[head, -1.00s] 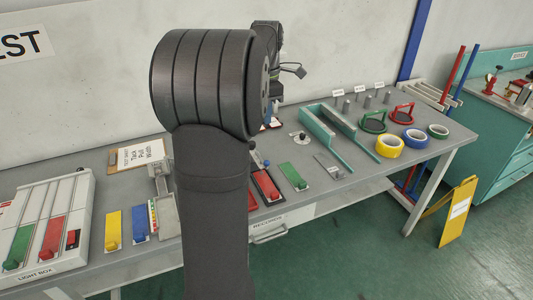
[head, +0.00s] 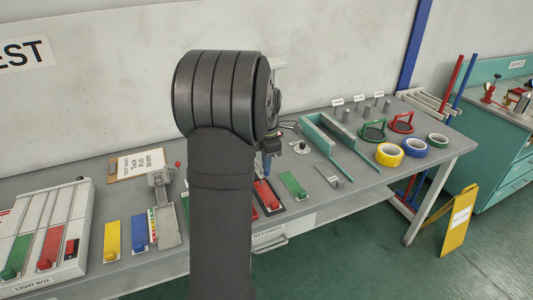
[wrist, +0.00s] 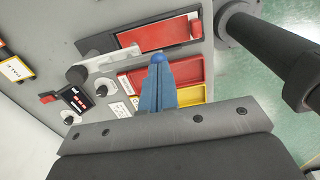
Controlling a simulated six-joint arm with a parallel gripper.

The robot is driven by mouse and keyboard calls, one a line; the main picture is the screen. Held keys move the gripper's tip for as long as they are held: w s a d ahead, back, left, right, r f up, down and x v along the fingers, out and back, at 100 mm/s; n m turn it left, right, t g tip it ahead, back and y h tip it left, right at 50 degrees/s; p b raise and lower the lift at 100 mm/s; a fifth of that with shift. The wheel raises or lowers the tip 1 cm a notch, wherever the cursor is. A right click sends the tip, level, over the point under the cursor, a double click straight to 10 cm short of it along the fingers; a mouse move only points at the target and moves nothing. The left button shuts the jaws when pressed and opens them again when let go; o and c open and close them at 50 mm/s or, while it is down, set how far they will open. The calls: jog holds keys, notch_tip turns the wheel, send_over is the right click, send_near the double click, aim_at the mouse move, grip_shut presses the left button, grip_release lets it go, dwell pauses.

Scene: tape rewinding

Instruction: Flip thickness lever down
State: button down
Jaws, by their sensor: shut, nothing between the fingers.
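My gripper (wrist: 160,62) points away from the wrist camera with its blue fingers together and nothing between them. In the head view my gripper (head: 267,168) is low over the bench, close to a red panel (head: 266,194). In the wrist view a red panel (wrist: 158,35) on a dark base lies just beyond the fingertips. A pale bar (wrist: 106,62) with a dark round knob (wrist: 77,75) lies left of the fingertips. I cannot tell which part is the thickness lever, or whether the fingertips touch anything. My arm hides part of the bench.
A green panel (head: 293,185) lies right of the red one. Teal rails (head: 335,150) and tape rolls (head: 389,154) stand farther right. In the wrist view a red tray (wrist: 132,79) and yellow tray (wrist: 188,96) lie near the fingers. A light box (head: 48,225) stands at far left.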

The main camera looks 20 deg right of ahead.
jog(key=shift+f, duration=0.15)
jog(key=shift+s+f+t, duration=0.45)
jog(key=shift+f+t, duration=0.1)
jog(key=shift+t, duration=0.05)
jog(key=shift+s+f, duration=0.25)
jog(key=shift+f, duration=0.45)
jog(key=shift+r, duration=0.15)
jog(key=shift+r, duration=0.65)
jog(key=shift+r, duration=0.15)
jog(key=s+r, duration=0.4)
jog(key=r, duration=0.9)
jog(key=shift+s, duration=0.15)
